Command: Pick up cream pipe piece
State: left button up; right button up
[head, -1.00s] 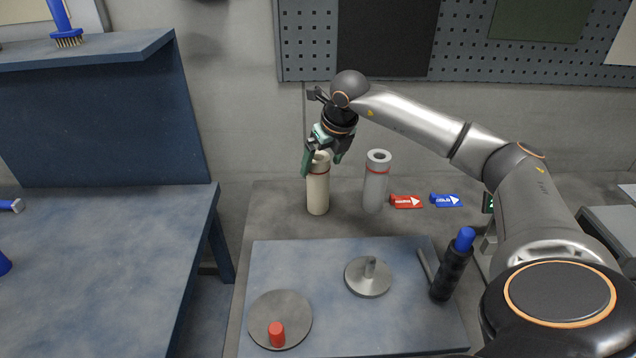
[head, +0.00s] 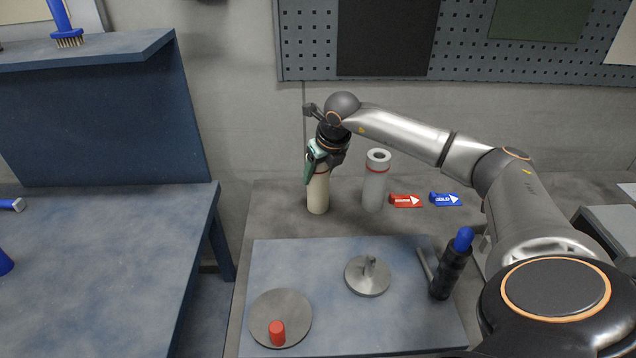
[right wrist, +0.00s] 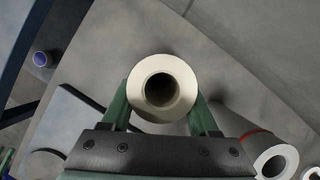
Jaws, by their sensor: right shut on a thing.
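The cream pipe piece (head: 318,192) stands upright on the grey bench, left of a grey pipe piece (head: 376,182) with a red ring. My right gripper (head: 316,172) is shut on the upper part of the cream pipe piece. In the right wrist view, the open round end of the cream pipe piece (right wrist: 163,68) sits between the two green fingers (right wrist: 163,105). The gripper hides its top in the head view. The grey pipe piece also shows in the right wrist view (right wrist: 277,160). My left gripper is not in view.
A red tag (head: 406,201) and a blue tag (head: 446,199) lie right of the grey pipe piece. A pegboard (head: 460,50) hangs behind.

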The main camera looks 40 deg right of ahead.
grip_shut()
jog(key=shift+r, duration=0.1)
